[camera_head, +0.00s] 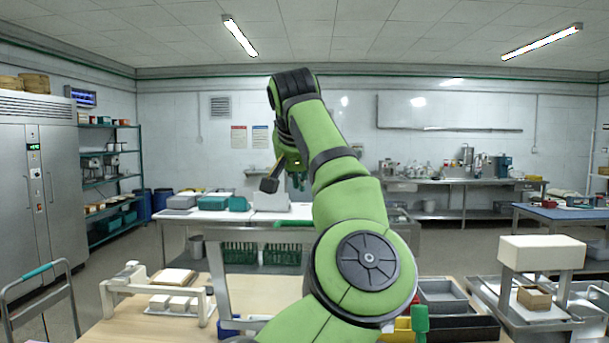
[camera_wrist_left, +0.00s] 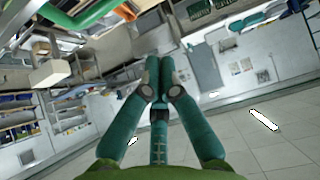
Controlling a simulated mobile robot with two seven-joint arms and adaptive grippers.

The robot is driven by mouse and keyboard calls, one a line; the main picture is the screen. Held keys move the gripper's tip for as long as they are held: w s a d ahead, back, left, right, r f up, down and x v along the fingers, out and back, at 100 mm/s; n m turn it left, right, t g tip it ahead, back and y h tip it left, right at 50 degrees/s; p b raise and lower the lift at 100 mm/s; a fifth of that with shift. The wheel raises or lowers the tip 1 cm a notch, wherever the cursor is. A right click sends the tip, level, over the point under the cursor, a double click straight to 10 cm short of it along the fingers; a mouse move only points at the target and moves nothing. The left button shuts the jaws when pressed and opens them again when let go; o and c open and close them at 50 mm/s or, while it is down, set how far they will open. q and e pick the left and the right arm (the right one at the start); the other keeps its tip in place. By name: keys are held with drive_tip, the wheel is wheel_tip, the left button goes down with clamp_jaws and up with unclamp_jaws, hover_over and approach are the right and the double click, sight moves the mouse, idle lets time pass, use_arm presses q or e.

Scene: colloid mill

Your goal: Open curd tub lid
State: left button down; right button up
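No thing in these frames can be told with certainty as the curd tub or its lid; my raised left arm hides part of the scene. In the head view my left gripper (camera_head: 298,181) is small and partly behind my green arm, held up in front of the far wall. In the left wrist view the teal fingers of my left gripper (camera_wrist_left: 159,62) come together at their tips, with nothing visible between them. It is away from any surface. My right gripper is not in view.
A wooden table (camera_head: 255,295) is in front, with a white frame device (camera_head: 125,295) and pale blocks at left. Grey trays (camera_head: 440,290) and a white block on a stand (camera_head: 541,252) are at right. A steel bench (camera_head: 185,225) with tubs stands behind.

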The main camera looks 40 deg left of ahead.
use_arm(q)
wheel_tip(320, 180, down, 6)
drive_tip(key=p, duration=0.1)
drive_tip(key=shift+w+a, duration=0.15)
drive_tip(key=shift+w, duration=0.25)
drive_tip(key=shift+a, duration=0.1)
